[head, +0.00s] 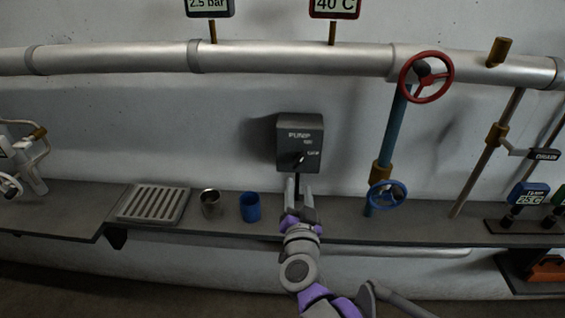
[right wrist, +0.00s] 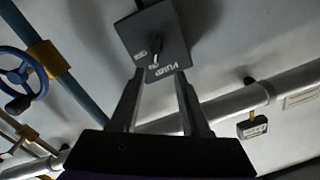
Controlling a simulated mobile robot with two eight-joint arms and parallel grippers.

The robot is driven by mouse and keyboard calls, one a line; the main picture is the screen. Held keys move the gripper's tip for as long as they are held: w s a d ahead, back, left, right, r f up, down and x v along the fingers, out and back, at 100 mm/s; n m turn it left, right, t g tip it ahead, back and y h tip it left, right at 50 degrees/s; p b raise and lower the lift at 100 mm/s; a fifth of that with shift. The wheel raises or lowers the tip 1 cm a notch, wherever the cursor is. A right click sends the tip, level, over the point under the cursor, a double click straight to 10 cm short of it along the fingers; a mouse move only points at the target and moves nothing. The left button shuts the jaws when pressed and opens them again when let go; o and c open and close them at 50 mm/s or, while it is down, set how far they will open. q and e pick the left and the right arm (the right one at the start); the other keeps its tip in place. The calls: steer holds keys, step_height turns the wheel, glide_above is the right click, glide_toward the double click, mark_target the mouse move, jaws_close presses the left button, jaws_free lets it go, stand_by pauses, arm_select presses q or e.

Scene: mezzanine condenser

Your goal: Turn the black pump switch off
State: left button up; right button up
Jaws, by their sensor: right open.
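The pump switch is a dark grey box (head: 288,150) on the wall, marked PUMP, with a small black lever (head: 299,160) low on its front. Two small labels sit right of the lever; which one it points to I cannot tell. My right gripper (head: 299,190) is open and empty, just below the box. In the right wrist view the box (right wrist: 170,35) appears upside down. My left gripper is not in view.
Below the box runs a grey shelf (head: 365,233) with a slatted tray (head: 154,204), a metal cup (head: 210,203) and a blue cup (head: 250,207). To the right are a blue valve wheel (head: 387,197) and a red one (head: 426,77). A silver pipe (head: 290,58) crosses above.

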mark_target(299, 162)
steer(key=shift+m+h, duration=0.5)
steer(key=w, duration=0.7)
steer(key=w+p, duration=0.1)
steer(key=w, duration=0.3)
steer(key=shift+w+f, duration=0.15)
steer(key=shift+f, duration=0.1)
jaws_close()
